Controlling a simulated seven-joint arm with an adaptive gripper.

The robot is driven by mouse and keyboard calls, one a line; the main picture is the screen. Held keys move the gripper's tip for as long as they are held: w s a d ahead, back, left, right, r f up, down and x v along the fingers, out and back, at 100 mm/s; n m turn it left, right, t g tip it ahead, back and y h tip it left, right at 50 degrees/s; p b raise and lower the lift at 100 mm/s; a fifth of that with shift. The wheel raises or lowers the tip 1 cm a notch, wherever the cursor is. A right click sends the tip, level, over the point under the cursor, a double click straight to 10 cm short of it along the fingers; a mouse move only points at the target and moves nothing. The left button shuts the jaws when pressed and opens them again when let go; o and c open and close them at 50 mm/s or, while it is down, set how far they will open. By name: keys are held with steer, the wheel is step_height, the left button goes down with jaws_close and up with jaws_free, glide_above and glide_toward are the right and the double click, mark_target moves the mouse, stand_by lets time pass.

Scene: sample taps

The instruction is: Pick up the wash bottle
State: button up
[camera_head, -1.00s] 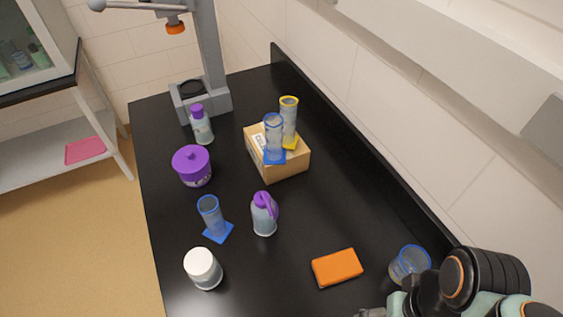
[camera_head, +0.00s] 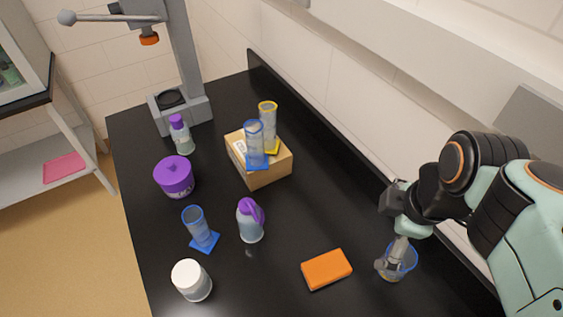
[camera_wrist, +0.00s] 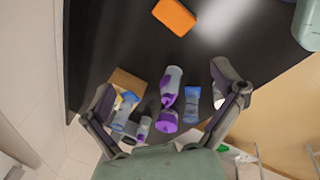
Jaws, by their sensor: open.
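The wash bottle (camera_head: 251,222), pale blue-grey with a purple top and curved purple spout, stands upright on the black bench in the head view. In the wrist view the wash bottle (camera_wrist: 171,84) appears between my gripper's spread fingers, but beyond them and not touched. My gripper (camera_wrist: 164,82) is open and empty. In the head view my gripper (camera_head: 388,258) is at the right, well right of the bottle, overlapping a blue-rimmed beaker (camera_head: 404,262); I cannot tell the gap between them. Part of the gripper is hidden by my arm.
A blue-based cylinder (camera_head: 196,226) stands left of the bottle, with a white-lidded jar (camera_head: 191,280) in front. A purple jar (camera_head: 174,178) and purple-capped bottle (camera_head: 181,136) stand behind. A cardboard box (camera_head: 265,177) carries two cylinders. An orange block (camera_head: 327,269) lies right.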

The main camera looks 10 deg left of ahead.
steer(key=w+a+n, duration=0.7)
steer(key=w+n, duration=0.2)
steer(key=w, duration=0.1)
steer(key=n+g, duration=0.2)
steer(key=n, duration=0.4)
glide_above(245, 199)
steer(key=w+d, duration=0.4)
steer(key=d, duration=0.2)
step_height(245, 199, down, 9)
steer(key=shift+n+g+h, duration=0.4)
steer(key=shift+n+h, duration=0.1)
steer(key=shift+n, duration=0.4)
steer(key=s+a+f, duration=0.1)
steer(key=a+f, duration=0.1)
steer(key=s+a+f, duration=0.1)
steer(key=f, duration=0.2)
steer(key=s+a+f, duration=0.2)
steer(key=shift+a+f, duration=0.2)
steer(key=shift+a, duration=0.15)
steer(key=shift+a+f, duration=0.15)
steer(key=shift+f, duration=0.1)
step_height(245, 199, down, 6)
steer(key=c, duration=1.3)
